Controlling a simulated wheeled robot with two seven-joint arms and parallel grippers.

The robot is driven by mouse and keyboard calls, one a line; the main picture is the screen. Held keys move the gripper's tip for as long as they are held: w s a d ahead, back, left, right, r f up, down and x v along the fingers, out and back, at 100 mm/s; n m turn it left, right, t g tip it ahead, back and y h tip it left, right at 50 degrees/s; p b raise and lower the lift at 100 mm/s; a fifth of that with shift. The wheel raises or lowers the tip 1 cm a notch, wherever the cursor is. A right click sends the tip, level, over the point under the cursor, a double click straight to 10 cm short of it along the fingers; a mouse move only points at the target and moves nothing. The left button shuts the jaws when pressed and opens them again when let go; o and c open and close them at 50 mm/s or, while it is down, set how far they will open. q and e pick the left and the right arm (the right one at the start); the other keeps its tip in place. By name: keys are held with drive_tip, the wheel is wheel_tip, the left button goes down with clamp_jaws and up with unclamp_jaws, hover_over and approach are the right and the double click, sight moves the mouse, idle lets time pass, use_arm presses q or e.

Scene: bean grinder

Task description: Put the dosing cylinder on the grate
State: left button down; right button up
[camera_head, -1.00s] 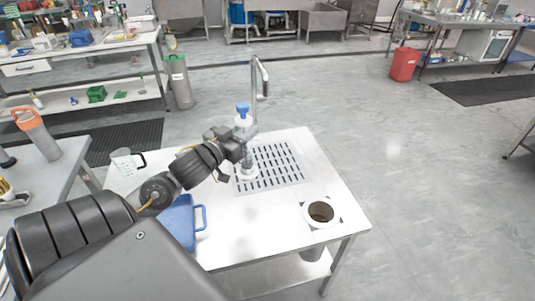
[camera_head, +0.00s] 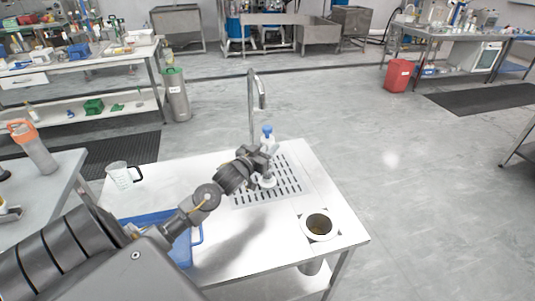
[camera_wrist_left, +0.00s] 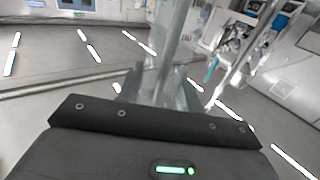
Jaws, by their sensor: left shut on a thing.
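The dosing cylinder is clear with a blue top (camera_head: 267,130) and a round white base (camera_head: 267,183). My left gripper (camera_head: 263,158) is shut on its body and holds it upright. Its base appears over the slotted grate (camera_head: 285,177) set in the white table; whether it touches the slots or hovers just above, I cannot tell. The gripper hides part of the cylinder. In the left wrist view a blurred clear body (camera_wrist_left: 165,85) rises beyond the dark gripper housing. My right gripper is not in view.
A tall metal tap (camera_head: 251,105) stands behind the grate, close to the cylinder. A round opening with a white rim (camera_head: 319,239) is at the table's front right. A blue tray (camera_head: 183,255) lies below my arm, and a clear jug (camera_head: 119,174) stands at the left.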

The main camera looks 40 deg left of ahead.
use_arm(q)
wheel_tip(320, 180, down, 3)
drive_tip(key=shift+r, duration=0.15)
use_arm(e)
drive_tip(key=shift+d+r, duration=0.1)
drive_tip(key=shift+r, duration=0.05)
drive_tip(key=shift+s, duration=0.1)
use_arm(q)
drive_tip(key=c, duration=0.9)
unclamp_jaws()
drive_tip(key=shift+c, duration=0.2)
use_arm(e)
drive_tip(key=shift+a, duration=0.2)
use_arm(q)
drive_tip(key=s, duration=1.2)
drive_tip(key=shift+d+b, duration=0.4)
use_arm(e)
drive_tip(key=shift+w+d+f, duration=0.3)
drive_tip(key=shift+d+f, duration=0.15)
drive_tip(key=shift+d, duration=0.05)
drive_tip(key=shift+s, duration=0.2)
